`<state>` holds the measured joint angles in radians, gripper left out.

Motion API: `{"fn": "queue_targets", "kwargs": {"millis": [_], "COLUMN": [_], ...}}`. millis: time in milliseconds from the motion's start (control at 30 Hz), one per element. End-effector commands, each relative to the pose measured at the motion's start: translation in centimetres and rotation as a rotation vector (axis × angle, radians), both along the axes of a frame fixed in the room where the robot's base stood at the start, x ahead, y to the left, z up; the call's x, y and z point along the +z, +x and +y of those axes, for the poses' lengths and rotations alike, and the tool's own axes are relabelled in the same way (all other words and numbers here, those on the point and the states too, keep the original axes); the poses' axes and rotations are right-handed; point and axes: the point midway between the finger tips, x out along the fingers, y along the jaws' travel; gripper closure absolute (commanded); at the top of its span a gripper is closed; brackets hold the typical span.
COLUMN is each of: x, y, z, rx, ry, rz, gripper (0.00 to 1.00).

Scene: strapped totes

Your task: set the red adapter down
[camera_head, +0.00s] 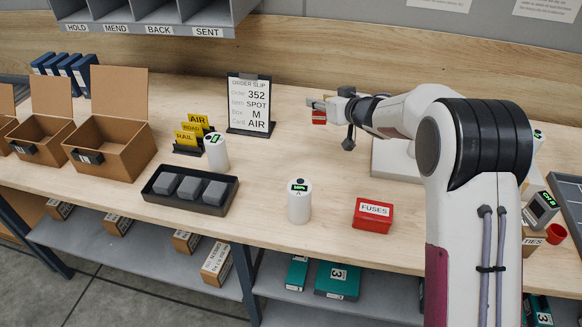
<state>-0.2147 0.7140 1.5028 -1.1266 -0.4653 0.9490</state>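My gripper (318,104) is at the back middle of the bench, to the right of the order slip stand. It points left, with its fingers close around a small red block with a pale band, which I take as the red adapter (319,117). The adapter shows just below the fingers, and its upper part is hidden by them. I cannot tell exactly how far its underside is from the bench top (275,160).
A grey plate (397,160) lies under my arm. In front are a red FUSES box (373,214), a white canister (299,202) and a black tray (160,198) with grey blocks. The order slip stand (249,105) is close to the left. The bench centre is clear.

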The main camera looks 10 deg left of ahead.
Motion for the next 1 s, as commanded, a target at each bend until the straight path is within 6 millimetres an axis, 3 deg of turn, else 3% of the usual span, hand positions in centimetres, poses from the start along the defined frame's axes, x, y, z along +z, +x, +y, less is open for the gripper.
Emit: {"fn": "queue_targets", "kwargs": {"millis": [200,400,533,1000], "x": [-0.1,-0.9,-0.8,-1.1], "y": [-5.5,-9.0,-10.0,-9.9], "z": [4.0,5.9,6.5,6.5], "rx": [0.189,0.302,0.331,0.325], "ry": [0.017,0.029,0.039,0.043], "rz": [0.016,0.032,0.042,0.048], "gripper": [1.00,1.00,1.00,1.00]}}
